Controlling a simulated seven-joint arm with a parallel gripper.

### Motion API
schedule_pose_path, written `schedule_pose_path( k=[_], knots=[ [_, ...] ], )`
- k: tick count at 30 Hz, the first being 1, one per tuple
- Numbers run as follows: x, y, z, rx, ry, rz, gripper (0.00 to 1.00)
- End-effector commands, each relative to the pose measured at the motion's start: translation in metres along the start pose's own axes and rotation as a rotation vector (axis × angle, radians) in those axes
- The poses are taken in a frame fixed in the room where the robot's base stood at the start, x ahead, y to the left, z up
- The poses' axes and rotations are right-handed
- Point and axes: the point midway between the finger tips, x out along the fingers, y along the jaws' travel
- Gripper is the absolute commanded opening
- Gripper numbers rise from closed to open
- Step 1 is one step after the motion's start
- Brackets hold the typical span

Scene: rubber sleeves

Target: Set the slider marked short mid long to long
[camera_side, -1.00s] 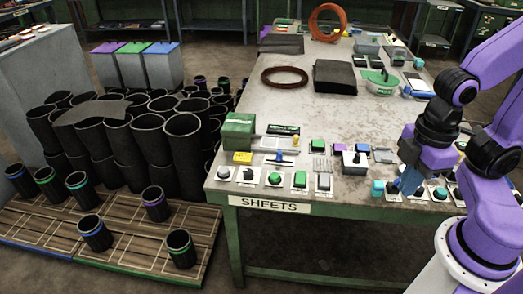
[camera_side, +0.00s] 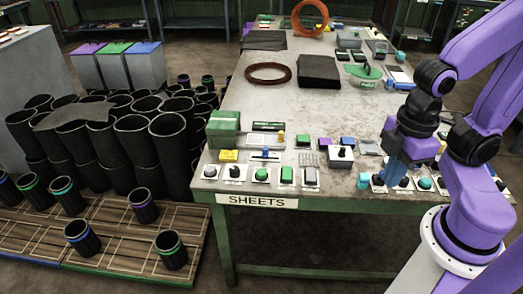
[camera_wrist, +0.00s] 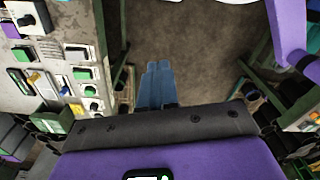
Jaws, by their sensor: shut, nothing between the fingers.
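Two slider-like controls show near the table's front left corner in the side view. One has a blue knob (camera_side: 265,153) on a pale plate; the other piece is an upright yellow knob (camera_side: 281,137) beside a dark green panel. Their markings are too small to read, so I cannot tell which is marked short mid long. My gripper (camera_side: 388,180) points down at the table's front edge, well to the right of both, over a row of small knobs. Its blue fingers are together and empty. They also show in the wrist view (camera_wrist: 155,88), with floor behind them.
Knobs and buttons line the front edge, including a green button (camera_side: 261,175). A grey box with a dark knob (camera_side: 341,153) stands between the sliders and my gripper. A green box (camera_side: 223,124) stands at the left. The middle of the table (camera_side: 240,95) is mostly clear.

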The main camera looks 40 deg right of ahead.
Motion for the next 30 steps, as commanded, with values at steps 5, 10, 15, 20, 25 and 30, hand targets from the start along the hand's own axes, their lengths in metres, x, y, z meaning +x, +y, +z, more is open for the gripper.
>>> schedule_pose_path(
  k=[5,10,15,20,25,30],
  knots=[
    [0.0,0.0,0.0,0.0,0.0,0.0,0.0],
    [0.0,0.0,0.0,0.0,0.0,0.0,0.0],
    [0.0,0.0,0.0,0.0,0.0,0.0,0.13],
    [-0.003,0.008,-0.015,0.029,-0.002,0.001,0.45],
    [-0.011,0.042,-0.062,0.122,-0.007,0.004,0.45],
    [-0.013,0.094,-0.112,0.233,-0.012,0.007,0.45]
  ],
)
